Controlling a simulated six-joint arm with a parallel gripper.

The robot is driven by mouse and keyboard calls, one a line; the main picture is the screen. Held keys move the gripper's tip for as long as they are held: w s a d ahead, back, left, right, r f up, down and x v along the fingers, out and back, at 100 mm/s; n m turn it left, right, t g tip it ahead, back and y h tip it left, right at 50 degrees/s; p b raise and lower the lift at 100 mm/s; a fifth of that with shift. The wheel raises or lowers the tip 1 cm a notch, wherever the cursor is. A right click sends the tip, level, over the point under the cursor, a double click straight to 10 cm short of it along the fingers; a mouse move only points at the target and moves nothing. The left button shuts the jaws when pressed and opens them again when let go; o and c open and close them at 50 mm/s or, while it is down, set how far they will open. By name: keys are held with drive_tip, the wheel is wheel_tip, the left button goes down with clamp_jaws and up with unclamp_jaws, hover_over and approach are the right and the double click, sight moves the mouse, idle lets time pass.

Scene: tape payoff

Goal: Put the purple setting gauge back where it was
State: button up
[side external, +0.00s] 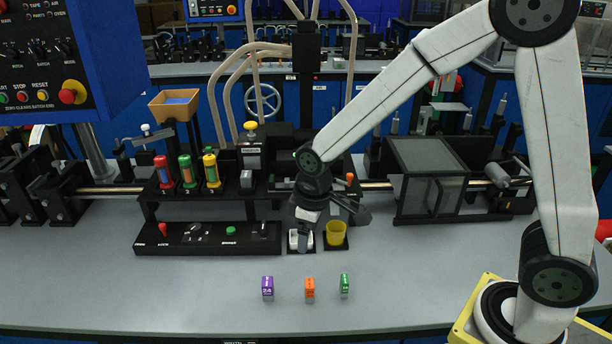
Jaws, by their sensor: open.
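The purple setting gauge (267,287) is a small block with pale markings, standing on the grey bench top in front of the machine. It is the leftmost of three similar blocks in a loose row. My gripper (302,238) points down at the front of the machine, behind and above the row, well apart from the purple gauge. It is open. The gripper is small and dark here, and it partly hides a white-rimmed holder (293,241) beneath it. I cannot tell whether anything lies between the fingers.
An orange block (309,288) and a green block (344,284) stand to the right of the purple gauge. A yellow cup (336,234) stands right of my gripper. A black control strip (207,238) lies to the left. The front bench is otherwise clear.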

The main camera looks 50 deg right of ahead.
drive_tip(key=s+d+m+t, duration=0.1)
drive_tip(key=s+d+m, duration=0.4)
drive_tip(key=s+d, duration=0.2)
drive_tip(key=shift+s+r, duration=0.15)
drive_tip(key=shift+s, duration=1.1)
